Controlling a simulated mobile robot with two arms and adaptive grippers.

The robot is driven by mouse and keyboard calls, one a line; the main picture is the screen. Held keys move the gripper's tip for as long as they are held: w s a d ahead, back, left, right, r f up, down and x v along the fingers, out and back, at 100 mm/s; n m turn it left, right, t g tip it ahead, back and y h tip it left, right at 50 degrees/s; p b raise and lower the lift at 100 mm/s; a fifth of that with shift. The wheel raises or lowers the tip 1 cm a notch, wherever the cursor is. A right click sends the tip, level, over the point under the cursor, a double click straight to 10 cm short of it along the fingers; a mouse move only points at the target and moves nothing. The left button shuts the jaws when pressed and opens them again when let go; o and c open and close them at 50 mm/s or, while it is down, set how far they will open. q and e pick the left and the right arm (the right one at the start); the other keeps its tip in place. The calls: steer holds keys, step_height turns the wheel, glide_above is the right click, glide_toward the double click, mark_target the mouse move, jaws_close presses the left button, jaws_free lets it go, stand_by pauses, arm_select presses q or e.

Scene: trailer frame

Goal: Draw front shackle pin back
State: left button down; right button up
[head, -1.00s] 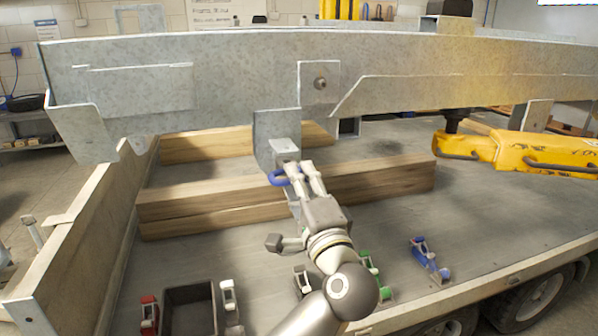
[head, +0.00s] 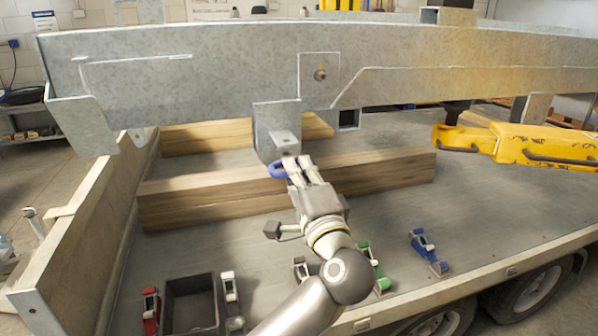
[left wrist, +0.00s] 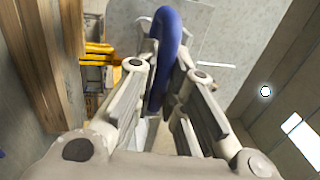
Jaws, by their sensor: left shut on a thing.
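A blue curved shackle part (head: 277,171) sits at the lower bracket (head: 276,125) of the grey galvanised trailer frame (head: 220,80). My left gripper (head: 297,165) is at that bracket with its fingers around the blue part. In the left wrist view the blue part (left wrist: 167,45) curves down between the two fingers (left wrist: 160,95), and the gripper is shut on it. I cannot tell the pin apart from the shackle's bow, as the fingers cover part of it. My right gripper is out of view.
Timber beams (head: 290,190) lie on the grey deck under the frame. A yellow machine arm (head: 520,147) is at the right. Blue (head: 428,250), green (head: 372,265) and red (head: 150,308) clamp-like items and a dark open box (head: 190,303) stand near the front edge.

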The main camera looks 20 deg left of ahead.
arm_select(q)
steer(key=v, duration=0.3)
steer(key=r+v, duration=0.1)
steer(key=v, duration=0.1)
steer(key=shift+s+d, duration=0.3)
steer(key=shift+s, duration=0.1)
steer(key=c, duration=1.5)
jaws_free()
steer(key=shift+w, duration=0.1)
steer(key=shift+r, duration=0.1)
